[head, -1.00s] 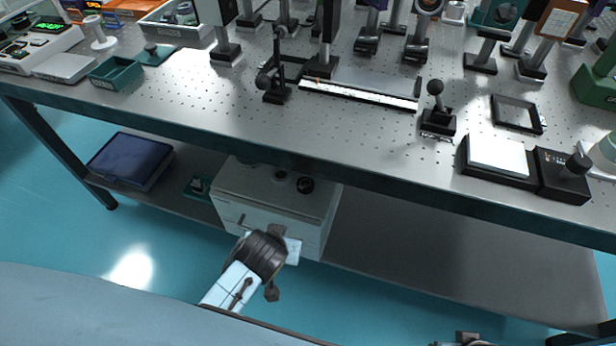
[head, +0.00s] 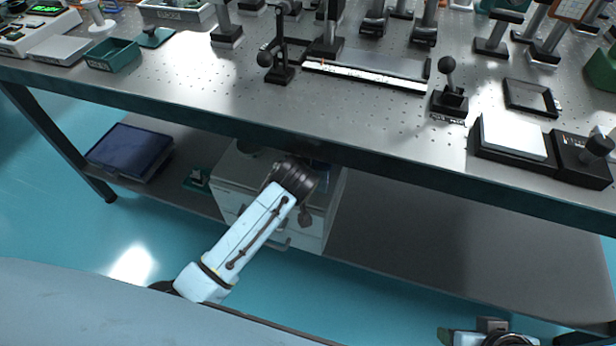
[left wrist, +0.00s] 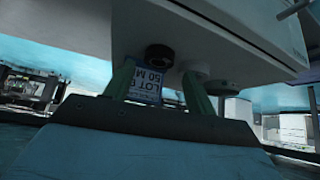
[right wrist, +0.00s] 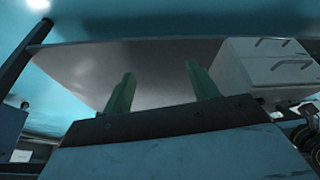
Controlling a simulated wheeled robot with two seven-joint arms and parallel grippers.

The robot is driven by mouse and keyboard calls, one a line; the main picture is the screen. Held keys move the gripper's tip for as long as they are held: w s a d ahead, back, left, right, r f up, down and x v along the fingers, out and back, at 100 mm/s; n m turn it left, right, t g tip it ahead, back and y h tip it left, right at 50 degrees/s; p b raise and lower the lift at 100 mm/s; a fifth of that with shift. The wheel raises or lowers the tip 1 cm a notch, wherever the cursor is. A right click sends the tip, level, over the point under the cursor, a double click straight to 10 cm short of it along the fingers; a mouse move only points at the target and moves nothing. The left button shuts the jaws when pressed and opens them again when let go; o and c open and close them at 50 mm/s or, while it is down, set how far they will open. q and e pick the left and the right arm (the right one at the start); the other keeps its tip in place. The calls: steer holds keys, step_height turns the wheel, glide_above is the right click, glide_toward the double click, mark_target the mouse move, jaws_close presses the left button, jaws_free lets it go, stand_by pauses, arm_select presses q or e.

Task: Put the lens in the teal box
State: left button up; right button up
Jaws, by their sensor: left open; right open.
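The open teal box (head: 113,55) stands on the table top at the left and looks empty. I cannot pick out the lens for certain. A black round piece (left wrist: 159,57) and a paler round piece (left wrist: 196,70) show by the white cabinet in the left wrist view. A small labelled item (left wrist: 147,83) shows between the fingers of my left gripper (left wrist: 158,82), which is open and not closed on it. In the head view my left wrist hides that gripper over the cabinet. My right gripper (right wrist: 160,88) is open and empty, away from the table top.
The white cabinet (head: 228,190) stands on the lower shelf (head: 420,235), under the table edge (head: 400,163). A blue tray (head: 128,153) lies farther left. The shelf right of the cabinet is clear.

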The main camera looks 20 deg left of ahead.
arm_select(q)
steer(key=shift+w, duration=0.3)
steer(key=b+x, duration=0.2)
steer(key=x, duration=0.1)
steer(key=shift+b+x, duration=0.55)
steer(key=shift+x, duration=0.4)
steer(key=shift+w, duration=0.15)
arm_select(e)
steer(key=w+a+r+t+y, duration=0.2)
steer(key=w+a+r+t, duration=0.3)
steer(key=w+r+t, duration=0.3)
steer(key=shift+w+n+y, duration=0.3)
steer(key=shift+w, duration=0.9)
arm_select(q)
steer(key=shift+c, duration=0.3)
steer(key=c, duration=0.7)
steer(key=shift+c, duration=0.2)
